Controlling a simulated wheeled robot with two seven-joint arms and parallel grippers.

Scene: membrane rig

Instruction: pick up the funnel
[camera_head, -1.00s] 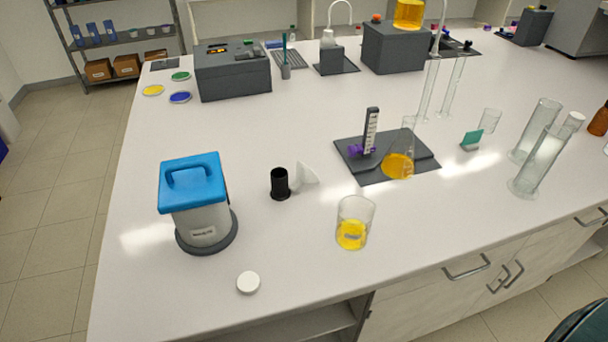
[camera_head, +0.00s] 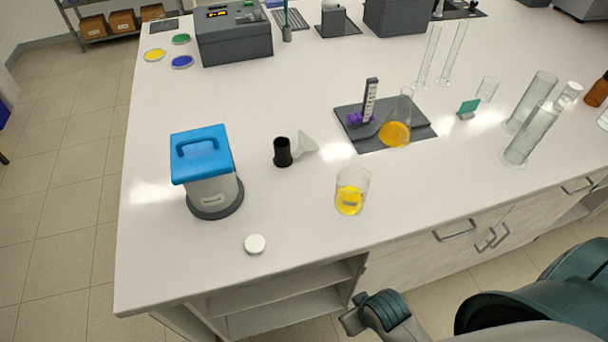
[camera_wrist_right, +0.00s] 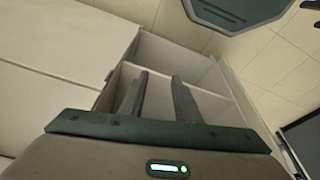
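The funnel (camera_head: 305,146) is translucent white and lies on its side on the white bench, with its wide end beside a black cylinder (camera_head: 283,152). My right gripper (camera_wrist_right: 161,80) shows in the right wrist view with its two fingers apart and nothing between them. In the head view my right arm (camera_head: 385,316) is at the lower right, in front of the bench and well away from the funnel. My left gripper is not in view.
A blue-lidded container (camera_head: 203,155) stands left of the funnel, and a white cap (camera_head: 255,243) lies near the front edge. A beaker of yellow liquid (camera_head: 350,196) and a flask (camera_head: 396,131) on a dark stand stand to the right. Open shelving (camera_head: 285,296) is below.

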